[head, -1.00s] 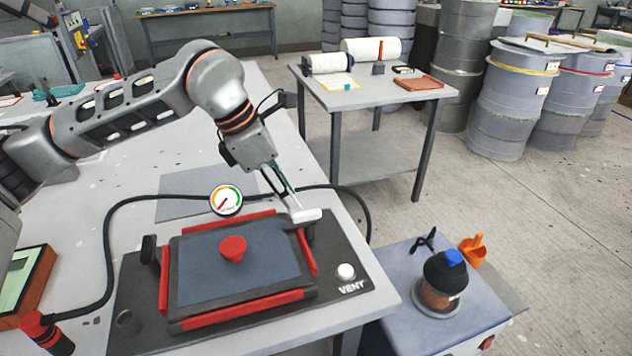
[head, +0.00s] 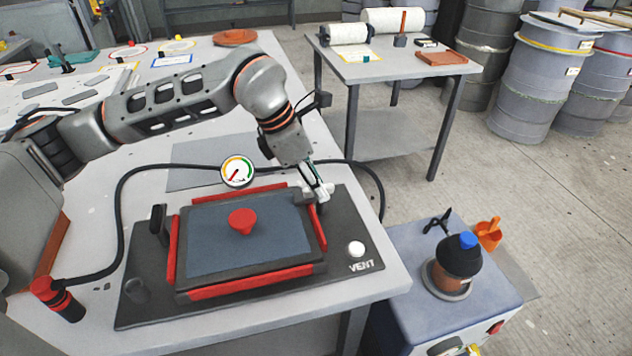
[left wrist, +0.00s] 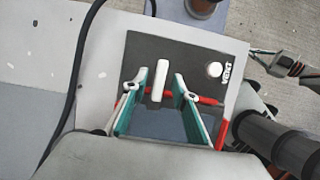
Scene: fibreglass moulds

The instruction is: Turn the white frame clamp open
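The white frame clamp (head: 306,196) is at the far right corner of the red-edged frame (head: 250,292) on the dark base plate, partly hidden by my left gripper (head: 322,193). In the left wrist view, its white handle (left wrist: 158,80) stands between the two fingers of my left gripper (left wrist: 162,92), with a gap on both sides. The gripper is open around the handle.
A black clamp (head: 158,226) stands at the frame's left side. A red knob (head: 242,221) sits on the blue-grey panel. A gauge (head: 237,171) and black hose lie behind. The white vent button (head: 356,249) is at right. A cart (head: 400,272) with a pot stands beyond the table edge.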

